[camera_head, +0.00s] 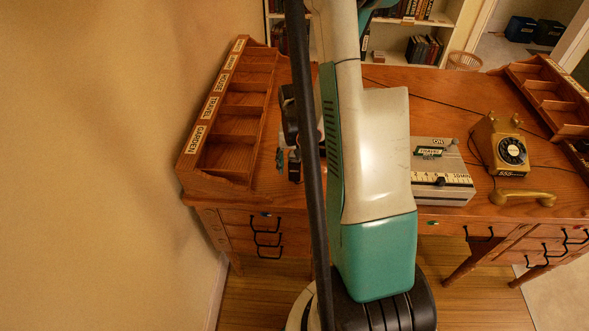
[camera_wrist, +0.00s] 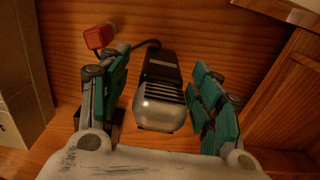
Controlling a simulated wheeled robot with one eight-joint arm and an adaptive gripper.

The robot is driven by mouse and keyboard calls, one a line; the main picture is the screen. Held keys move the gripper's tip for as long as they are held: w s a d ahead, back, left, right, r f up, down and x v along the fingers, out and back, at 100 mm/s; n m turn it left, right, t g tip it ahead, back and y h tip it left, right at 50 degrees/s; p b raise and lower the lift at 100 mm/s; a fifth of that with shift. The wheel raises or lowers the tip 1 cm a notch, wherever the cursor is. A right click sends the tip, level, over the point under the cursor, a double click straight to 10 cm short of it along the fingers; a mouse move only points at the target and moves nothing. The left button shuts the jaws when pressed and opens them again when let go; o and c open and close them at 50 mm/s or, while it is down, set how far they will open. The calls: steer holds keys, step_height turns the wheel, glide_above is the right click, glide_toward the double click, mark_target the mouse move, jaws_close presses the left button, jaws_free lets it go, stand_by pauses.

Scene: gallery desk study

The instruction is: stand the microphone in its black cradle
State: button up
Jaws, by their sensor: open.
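In the wrist view the microphone (camera_wrist: 160,95) has a silver rounded head with dark slots and a black body. It appears to lie on the wooden desk, its silver end toward me and a black cord at its far end. My gripper (camera_wrist: 158,78) is open, with one teal-padded finger on each side of the microphone and visible gaps between. In the head view my gripper (camera_head: 288,162) is low over the desk's left part, partly behind my own arm. I cannot make out the black cradle; the microphone is not clear in the head view.
A labelled wooden sorter (camera_head: 208,130) stands left on the desk (camera_head: 385,85). A grey box with a ruler-like scale (camera_head: 440,180) and a yellow rotary telephone (camera_head: 503,148) stand right. A red object (camera_wrist: 99,37) lies beyond my left finger in the wrist view.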

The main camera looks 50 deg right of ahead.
steer(key=shift+f, duration=0.3)
steer(key=shift+r, duration=0.1)
steer(key=c, duration=1.3)
